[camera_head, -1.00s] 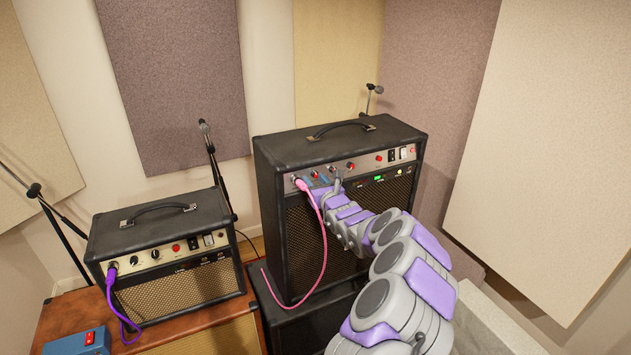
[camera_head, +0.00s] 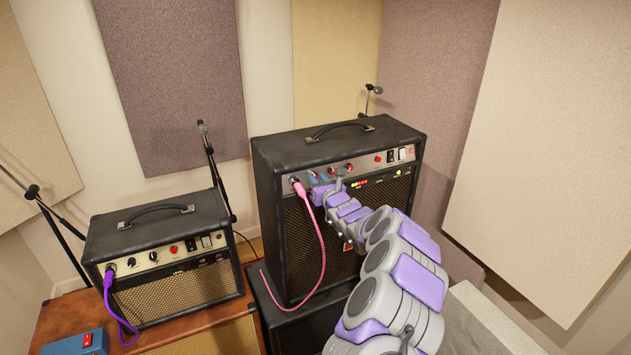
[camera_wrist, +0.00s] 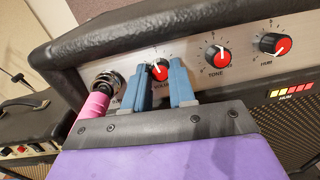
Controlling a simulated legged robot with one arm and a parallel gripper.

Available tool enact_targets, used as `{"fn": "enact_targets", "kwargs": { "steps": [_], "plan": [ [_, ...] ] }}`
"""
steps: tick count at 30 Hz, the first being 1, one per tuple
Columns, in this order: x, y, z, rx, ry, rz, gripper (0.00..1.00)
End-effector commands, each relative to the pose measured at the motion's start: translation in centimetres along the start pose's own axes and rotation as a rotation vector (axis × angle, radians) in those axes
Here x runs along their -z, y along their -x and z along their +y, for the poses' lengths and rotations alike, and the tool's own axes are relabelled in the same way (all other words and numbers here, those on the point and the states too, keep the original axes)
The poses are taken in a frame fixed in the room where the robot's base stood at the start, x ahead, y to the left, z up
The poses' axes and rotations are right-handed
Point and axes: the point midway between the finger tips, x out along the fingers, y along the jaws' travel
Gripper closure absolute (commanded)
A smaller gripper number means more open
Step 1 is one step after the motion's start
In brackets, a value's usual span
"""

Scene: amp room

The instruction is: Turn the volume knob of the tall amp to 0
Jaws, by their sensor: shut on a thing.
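The tall amp (camera_head: 285,225) is black with a silver control panel and stands right of centre in the head view. Its volume knob (camera_wrist: 159,70) has a red cap with a white pointer line. In the wrist view my gripper (camera_wrist: 163,84) has its two blue fingers on either side of this knob and is shut on it. The fingers partly hide the "VOLUME" label and the scale, so the exact setting is unclear. In the head view my gripper (camera_head: 313,179) is at the left part of the panel.
A pink cable plug (camera_wrist: 97,97) sits in the jack just left of my fingers. The tone knob (camera_wrist: 217,54) and hum knob (camera_wrist: 274,44) are to the right. A smaller amp (camera_head: 165,265) stands at left; a microphone stand (camera_head: 213,165) is between the amps.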

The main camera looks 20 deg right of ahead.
Motion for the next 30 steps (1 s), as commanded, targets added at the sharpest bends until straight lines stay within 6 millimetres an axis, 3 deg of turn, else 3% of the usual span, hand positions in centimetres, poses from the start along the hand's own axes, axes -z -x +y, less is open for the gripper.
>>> {"fn": "enact_targets", "kwargs": {
  "steps": [4,17,30],
  "plan": [
    [0.25,-0.07,0.45,-0.008,0.002,0.005,1.00],
    [0.37,-0.08,0.26,-0.017,0.059,0.003,1.00],
    [0.62,-0.08,-0.05,-0.084,0.397,-0.005,1.00]
  ]
}}
